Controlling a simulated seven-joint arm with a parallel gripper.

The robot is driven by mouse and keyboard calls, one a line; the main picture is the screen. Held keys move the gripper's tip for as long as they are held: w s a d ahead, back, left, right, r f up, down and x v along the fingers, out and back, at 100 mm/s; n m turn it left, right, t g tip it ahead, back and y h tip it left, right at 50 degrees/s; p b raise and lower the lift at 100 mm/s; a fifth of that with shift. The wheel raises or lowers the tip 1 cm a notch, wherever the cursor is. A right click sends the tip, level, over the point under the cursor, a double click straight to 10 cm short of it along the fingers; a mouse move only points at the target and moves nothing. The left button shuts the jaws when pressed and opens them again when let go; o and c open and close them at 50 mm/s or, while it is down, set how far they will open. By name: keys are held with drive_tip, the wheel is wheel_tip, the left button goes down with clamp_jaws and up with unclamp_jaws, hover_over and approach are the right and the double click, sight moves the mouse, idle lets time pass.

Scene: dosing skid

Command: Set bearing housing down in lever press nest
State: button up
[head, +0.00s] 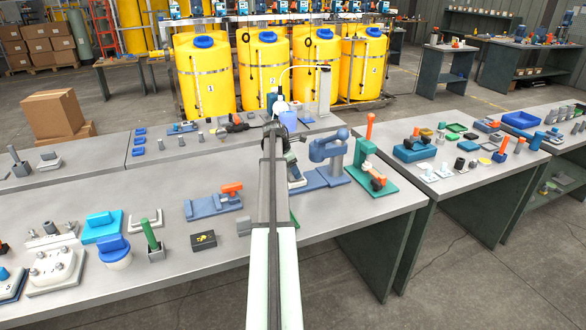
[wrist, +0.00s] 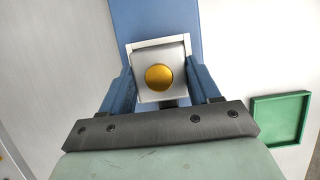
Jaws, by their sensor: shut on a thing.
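The bearing housing (wrist: 164,56) is a light grey square block with a round gold centre. It shows in the middle of the wrist view, between the two blue fingers of my gripper (wrist: 160,84), which is shut on it. A white square rim shows around its far edges, over a blue base (wrist: 170,18); I cannot tell whether the housing touches that rim or is above it. In the head view a blue press (head: 330,148) stands on the bench just right of my arm. My arm hides the housing and most of the gripper there.
A green square tray (wrist: 279,119) lies right of the gripper in the wrist view. In the head view, a green-based fixture with an orange lever (head: 368,130) stands right of the press. A blue fixture with an orange clamp (head: 213,204) is on the left.

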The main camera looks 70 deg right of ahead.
drive_tip(key=o, duration=1.3)
drive_tip(key=shift+r, duration=0.1)
drive_tip(key=v, duration=1.3)
drive_tip(key=shift+r, duration=0.3)
drive_tip(key=shift+w+a, duration=0.1)
drive_tip(key=shift+a, duration=0.05)
